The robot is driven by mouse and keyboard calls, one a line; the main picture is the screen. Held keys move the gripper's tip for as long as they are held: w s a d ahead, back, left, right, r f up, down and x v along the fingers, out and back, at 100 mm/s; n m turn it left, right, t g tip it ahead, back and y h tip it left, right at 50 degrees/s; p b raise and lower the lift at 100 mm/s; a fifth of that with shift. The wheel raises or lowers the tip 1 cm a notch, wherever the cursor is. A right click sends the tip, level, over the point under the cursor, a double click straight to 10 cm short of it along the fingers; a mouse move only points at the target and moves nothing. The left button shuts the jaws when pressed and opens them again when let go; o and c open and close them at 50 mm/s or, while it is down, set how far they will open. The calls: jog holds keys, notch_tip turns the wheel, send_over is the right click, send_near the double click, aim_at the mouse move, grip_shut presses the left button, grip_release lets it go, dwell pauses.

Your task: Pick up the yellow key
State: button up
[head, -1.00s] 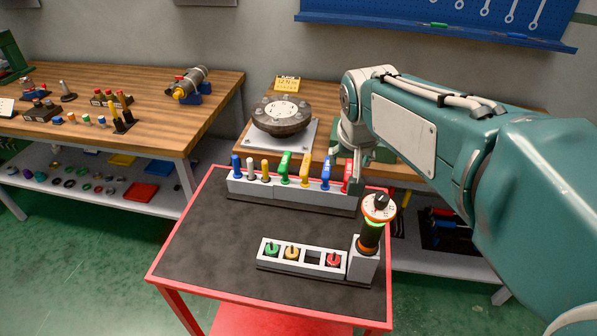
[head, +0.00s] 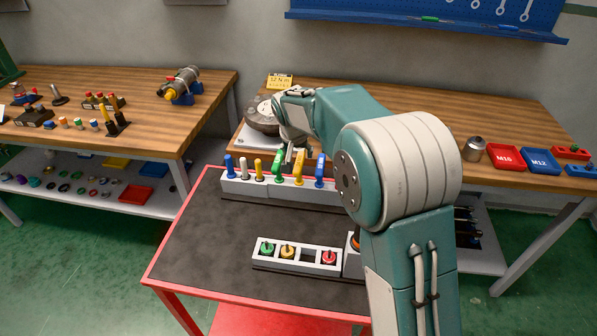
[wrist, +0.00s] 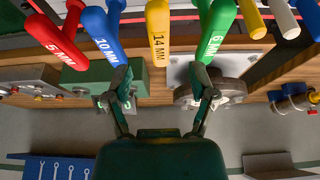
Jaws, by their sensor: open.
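A large yellow key marked 14 MM (wrist: 158,35) stands in the grey key rack (head: 258,188) between a green key marked 6 MM (wrist: 213,35) and a blue key marked 10 MM (wrist: 105,35). It also shows in the head view (head: 301,168). A smaller yellow key (head: 259,169) stands left of the green one. My gripper (wrist: 162,82) is open and empty. In the wrist view the 14 MM key lies between the lines of its two fingers, apart from both. In the head view my gripper (head: 288,155) is just behind the rack, partly hidden.
A red key marked 5 MM (wrist: 58,38) is beside the blue one. A front holder (head: 310,256) with coloured knobs stands on the black-topped cart (head: 200,240). A round metal flange (head: 260,115) sits on the bench behind. My arm covers the cart's right side.

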aim_at(299, 161)
jog(key=x, duration=0.6)
jog(key=shift+w+a+f, duration=0.1)
jog(key=shift+w, duration=0.05)
jog(key=shift+c, duration=1)
grip_shut()
